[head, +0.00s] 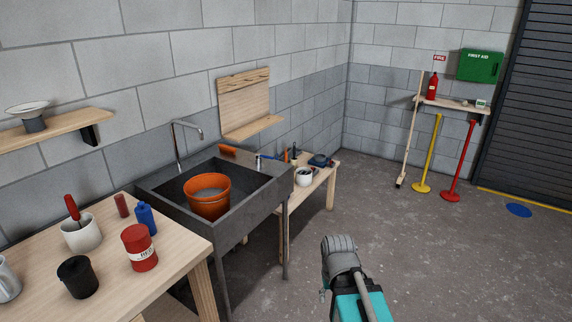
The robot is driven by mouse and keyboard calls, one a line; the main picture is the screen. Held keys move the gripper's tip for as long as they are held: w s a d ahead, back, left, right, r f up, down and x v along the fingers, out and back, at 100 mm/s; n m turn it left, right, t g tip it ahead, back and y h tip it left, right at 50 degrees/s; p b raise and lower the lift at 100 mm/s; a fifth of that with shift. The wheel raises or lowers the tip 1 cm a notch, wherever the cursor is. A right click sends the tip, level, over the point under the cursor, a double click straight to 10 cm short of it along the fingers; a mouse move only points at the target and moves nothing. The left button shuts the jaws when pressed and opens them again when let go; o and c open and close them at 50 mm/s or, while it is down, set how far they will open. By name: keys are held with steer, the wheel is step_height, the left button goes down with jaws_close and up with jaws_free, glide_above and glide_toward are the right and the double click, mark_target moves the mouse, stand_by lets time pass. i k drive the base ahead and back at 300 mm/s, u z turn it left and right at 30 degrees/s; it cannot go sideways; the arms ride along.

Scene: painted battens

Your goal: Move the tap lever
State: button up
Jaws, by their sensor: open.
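A grey sink (238,215) stands against the block wall, left of the picture's middle. A silver tap spout (187,138) curves up from its back left side. A small blue lever (268,157) on a short silver post (258,162) sits at the sink's back right rim; it looks like the tap lever and lies roughly level. An orange bucket (207,197) stands in the basin with something grey inside. A part of my arm shows at the bottom, right of the sink and apart from it. My gripper's fingers do not show.
A wooden bench (150,281) at left holds a red tin (139,248), a blue bottle (146,219) and mugs. A low bench (318,181) with tools and a white pot (303,177) adjoins the sink's right side.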

mark_target(257, 156)
steer(key=z, duration=0.4)
steer(key=k, duration=0.95)
steer(key=z, duration=0.4)
steer(key=i, duration=1.25)
steer(key=u, duration=0.55)
steer(key=i, duration=1.2)
steer(key=u, duration=0.3)
